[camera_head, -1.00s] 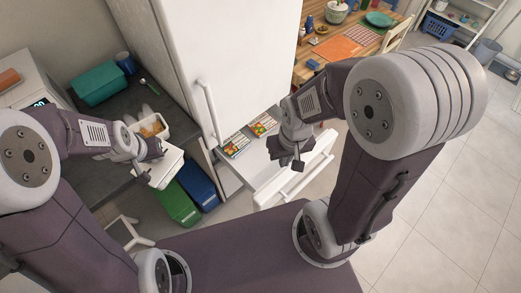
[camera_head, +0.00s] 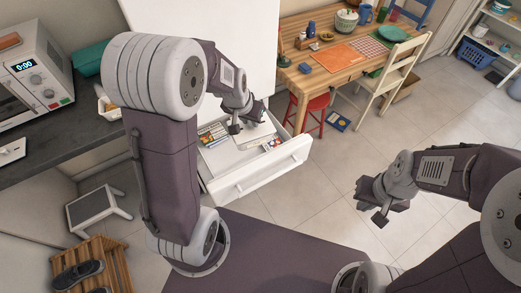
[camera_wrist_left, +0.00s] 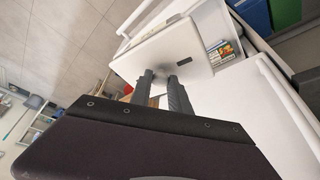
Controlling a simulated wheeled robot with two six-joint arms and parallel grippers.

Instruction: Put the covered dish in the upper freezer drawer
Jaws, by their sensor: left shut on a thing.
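The covered dish (camera_head: 256,134) is white and flat-topped. It sits over or inside the open white freezer drawer (camera_head: 262,172); whether it touches the bottom is unclear. My left gripper (camera_head: 236,126) is shut on the dish's near edge. In the left wrist view the fingers (camera_wrist_left: 160,82) meet the edge of the white dish (camera_wrist_left: 165,50), which looks tilted in the picture. Part of the dish is hidden behind my left gripper in the head view. My right gripper (camera_head: 378,212) is away to the right above the floor, holding nothing visible; its opening is unclear.
Food packets lie in the drawer left (camera_head: 212,134) and right (camera_head: 272,145) of the dish. The white fridge body (camera_head: 262,50) stands behind. A wooden table (camera_head: 318,75), red stool (camera_head: 308,108) and chair (camera_head: 400,72) are at the back right.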

